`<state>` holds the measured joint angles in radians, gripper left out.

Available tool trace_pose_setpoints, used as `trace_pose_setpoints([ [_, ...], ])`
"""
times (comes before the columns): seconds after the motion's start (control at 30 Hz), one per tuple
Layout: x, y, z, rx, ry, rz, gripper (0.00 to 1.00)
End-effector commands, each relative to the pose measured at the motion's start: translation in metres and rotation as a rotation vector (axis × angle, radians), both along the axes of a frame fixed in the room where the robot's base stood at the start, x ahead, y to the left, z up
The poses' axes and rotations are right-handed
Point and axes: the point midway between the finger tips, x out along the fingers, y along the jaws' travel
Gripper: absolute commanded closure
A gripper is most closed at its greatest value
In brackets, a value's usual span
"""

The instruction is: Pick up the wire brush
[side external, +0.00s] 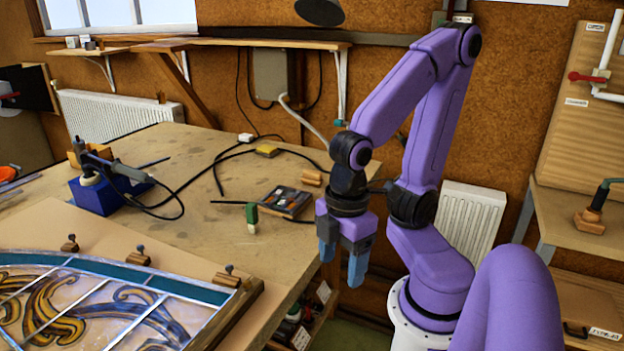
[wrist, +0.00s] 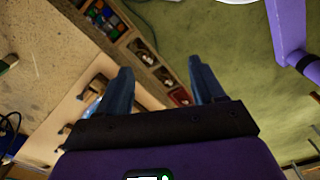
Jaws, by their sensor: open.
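My gripper (side external: 341,270) points down with its two blue fingers apart and nothing between them. It hangs beside the right edge of the workbench; in the wrist view (wrist: 160,66) its fingers frame the lower shelf and floor. I cannot make out a wire brush for certain. A small green and white item (side external: 251,216) stands on the bench, left of my gripper, with a thin dark piece (side external: 229,202) close to it. Whether either is part of the brush is unclear. A green-ended item (wrist: 8,62) shows at the left edge of the wrist view.
The bench (side external: 200,227) also holds a tray of small parts (side external: 285,202), loose black cables and a soldering iron on a blue stand (side external: 107,193). The leaded panel (side external: 85,312) lies at the front left, with wooden blocks (side external: 137,260) along its edge.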

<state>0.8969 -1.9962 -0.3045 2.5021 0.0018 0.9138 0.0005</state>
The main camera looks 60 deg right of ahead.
Motion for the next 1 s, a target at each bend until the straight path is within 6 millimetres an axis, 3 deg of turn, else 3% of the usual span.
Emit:
trace_pose_setpoints([
  [0.03, 0.000, 0.000, 0.000, 0.000, 0.000, 0.000, 0.15],
  [0.1, 0.000, 0.000, 0.000, 0.000, 0.000, 0.000, 0.00],
  [0.33, 0.002, 0.001, 0.001, 0.000, 0.000, -0.010, 0.00],
  [0.47, 0.019, 0.007, 0.007, 0.000, 0.001, -0.096, 0.00],
  [0.57, 0.047, 0.014, 0.016, -0.002, 0.003, -0.230, 0.00],
  [0.77, 0.123, 0.014, 0.036, -0.002, 0.007, -0.559, 0.00],
  [1.0, 0.214, -0.021, 0.052, -0.003, 0.012, -0.951, 0.00],
])
